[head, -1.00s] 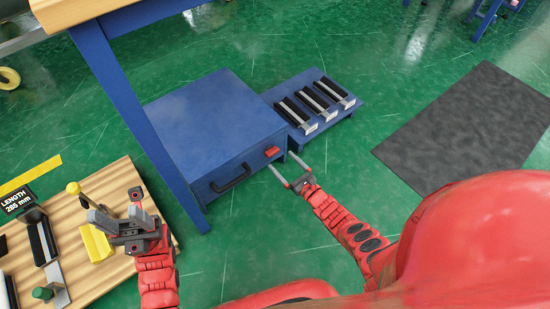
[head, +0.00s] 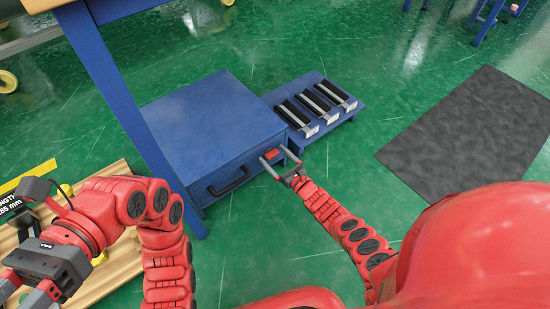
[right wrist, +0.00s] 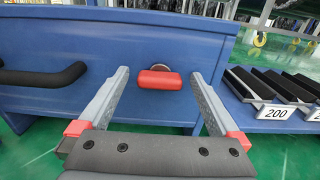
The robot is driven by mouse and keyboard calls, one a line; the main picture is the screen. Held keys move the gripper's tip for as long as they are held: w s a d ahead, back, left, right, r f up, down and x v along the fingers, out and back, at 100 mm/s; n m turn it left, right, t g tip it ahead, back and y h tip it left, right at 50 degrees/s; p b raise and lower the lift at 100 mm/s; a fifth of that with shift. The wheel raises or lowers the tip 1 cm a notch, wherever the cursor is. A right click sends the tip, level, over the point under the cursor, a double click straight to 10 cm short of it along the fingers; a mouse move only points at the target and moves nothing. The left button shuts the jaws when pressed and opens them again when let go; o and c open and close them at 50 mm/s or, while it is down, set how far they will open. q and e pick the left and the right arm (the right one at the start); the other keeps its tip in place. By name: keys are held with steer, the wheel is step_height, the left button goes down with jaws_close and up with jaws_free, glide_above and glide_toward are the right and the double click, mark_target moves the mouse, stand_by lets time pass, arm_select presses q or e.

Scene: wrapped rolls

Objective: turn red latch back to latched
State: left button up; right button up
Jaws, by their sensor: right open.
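The red latch (head: 271,154) is on the front face of the blue box (head: 213,128), near its right edge. In the right wrist view the latch (right wrist: 160,80) lies horizontal, with a round metal piece behind its top. My right gripper (head: 276,162) is open in front of the box face. In the right wrist view its fingers (right wrist: 160,92) stand on either side of the latch, with a gap on both sides, and hold nothing. My left gripper (head: 28,290) is at the lower left, partly cut off by the frame edge; its jaw state is unclear.
A black handle (head: 228,181) sits left of the latch on the box front. A blue rack (head: 325,112) with black-and-silver pieces stands right of the box. A wooden table (head: 118,262) is at lower left. A dark mat (head: 470,130) lies on the green floor.

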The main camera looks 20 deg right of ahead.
steer(key=c, duration=1.4)
steer(key=shift+m+p, duration=0.35)
steer(key=shift+m, duration=1.75)
steer(key=m, duration=0.2)
steer(key=shift+m, duration=0.4)
steer(key=m, duration=0.3)
steer(key=shift+w+d+f+m, duration=0.1)
steer(key=shift+d+m, duration=0.05)
steer(key=shift+m, duration=0.15)
arm_select(q)
steer(key=shift+w+d+r+g, duration=0.1)
steer(key=shift+w+d+g, duration=0.1)
steer(key=shift+d+g, duration=0.1)
arm_select(e)
steer(key=shift+f+m, duration=0.15)
steer(key=shift+m, duration=3.45)
arm_select(q)
steer(key=shift+a, duration=0.1)
